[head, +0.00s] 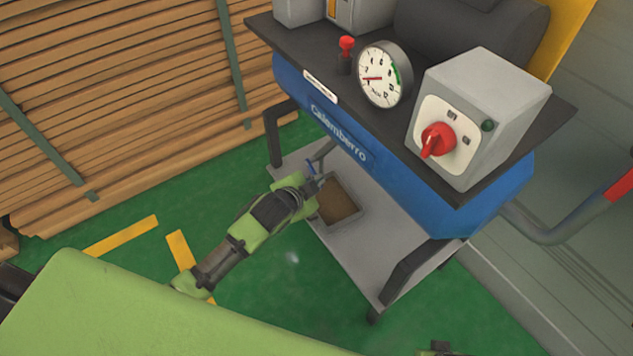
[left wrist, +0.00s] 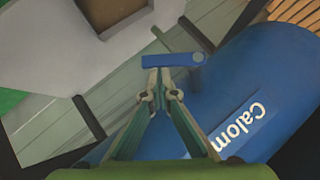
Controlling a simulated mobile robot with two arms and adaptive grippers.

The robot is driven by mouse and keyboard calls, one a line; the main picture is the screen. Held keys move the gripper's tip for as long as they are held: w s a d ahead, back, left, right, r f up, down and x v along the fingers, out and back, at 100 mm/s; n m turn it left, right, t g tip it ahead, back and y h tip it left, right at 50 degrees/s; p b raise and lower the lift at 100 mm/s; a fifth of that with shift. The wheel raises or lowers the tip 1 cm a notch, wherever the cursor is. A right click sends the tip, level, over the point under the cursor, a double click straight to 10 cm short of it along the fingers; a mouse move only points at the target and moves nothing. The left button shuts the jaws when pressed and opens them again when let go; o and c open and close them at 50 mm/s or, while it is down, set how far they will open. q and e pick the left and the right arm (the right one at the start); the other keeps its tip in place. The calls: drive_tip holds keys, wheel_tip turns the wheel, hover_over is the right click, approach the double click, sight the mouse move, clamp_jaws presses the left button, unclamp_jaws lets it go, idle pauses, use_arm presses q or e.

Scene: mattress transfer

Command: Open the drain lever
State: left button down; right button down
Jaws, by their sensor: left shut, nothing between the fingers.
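The drain lever is a small blue handle (head: 311,168) under the blue tank, above the stand's shelf. In the left wrist view the blue handle (left wrist: 172,60) lies crosswise at the fingertips, with a round end at its right. My left gripper (head: 313,185) is at the handle. In the left wrist view its fingers (left wrist: 160,78) are shut with nothing between them and their tips overlap the handle's lower edge. I cannot tell whether they touch it. My right gripper does not show clearly; only a small dark part is at the bottom edge of the head view.
The blue compressor tank (head: 405,150) stands above a grey shelf (head: 365,252) holding an open tray (head: 362,215). On top are a gauge (head: 384,76), a red-knobbed valve (head: 346,48) and a switch box (head: 485,115). Stacked planks (head: 120,105) stand left. Green floor is clear below.

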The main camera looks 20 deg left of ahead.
use_arm(q)
drive_tip(key=shift+f, duration=0.2)
idle(0.4)
drive_tip(key=shift+f+t+y, duration=0.15)
drive_tip(key=shift+t+y, duration=0.15)
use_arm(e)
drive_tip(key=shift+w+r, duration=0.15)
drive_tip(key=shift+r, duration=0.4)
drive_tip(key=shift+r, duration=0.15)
